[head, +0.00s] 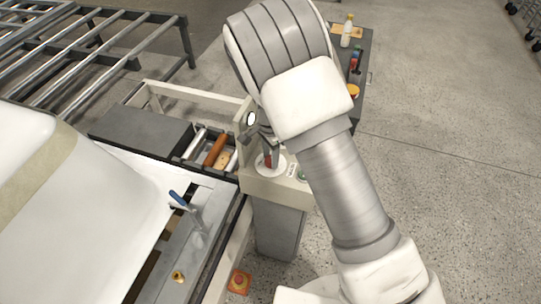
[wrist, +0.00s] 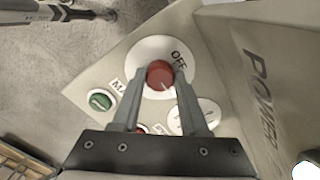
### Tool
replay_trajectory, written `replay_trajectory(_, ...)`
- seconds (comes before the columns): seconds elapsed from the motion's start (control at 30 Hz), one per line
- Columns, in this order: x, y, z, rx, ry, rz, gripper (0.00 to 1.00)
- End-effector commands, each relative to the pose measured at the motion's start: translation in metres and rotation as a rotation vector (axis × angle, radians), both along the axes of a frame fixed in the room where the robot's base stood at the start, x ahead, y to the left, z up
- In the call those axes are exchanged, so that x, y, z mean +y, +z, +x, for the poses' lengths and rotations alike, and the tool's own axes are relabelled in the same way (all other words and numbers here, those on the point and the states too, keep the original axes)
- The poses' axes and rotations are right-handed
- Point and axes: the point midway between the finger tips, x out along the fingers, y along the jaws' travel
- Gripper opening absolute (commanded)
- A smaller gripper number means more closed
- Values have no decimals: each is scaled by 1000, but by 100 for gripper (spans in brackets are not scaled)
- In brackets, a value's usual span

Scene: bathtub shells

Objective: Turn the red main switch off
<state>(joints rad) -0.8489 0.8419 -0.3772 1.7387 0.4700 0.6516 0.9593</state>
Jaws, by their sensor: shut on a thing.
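The red main switch (wrist: 160,74) is a round red knob on a white round plate (wrist: 150,50), with the word OFF printed at its upper right in the wrist view. A pale mark shows on the knob's lower right. My gripper (wrist: 161,78) is shut on the knob, one finger on each side. In the head view the red switch (head: 267,160) shows on top of the cream control box (head: 262,187), with my gripper (head: 266,148) reaching down to it. My arm hides part of the box.
A panel marked POWER (wrist: 262,85) rises at the right. A blue-handled tool (head: 180,200) and a tray with an orange roller (head: 215,150) are to the left.

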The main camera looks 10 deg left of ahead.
Motion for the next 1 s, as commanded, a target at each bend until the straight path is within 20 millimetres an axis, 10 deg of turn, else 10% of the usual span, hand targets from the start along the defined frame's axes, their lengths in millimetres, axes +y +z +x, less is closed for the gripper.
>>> replay_trajectory(1.0,0,-2,0,-1,602,2,0)
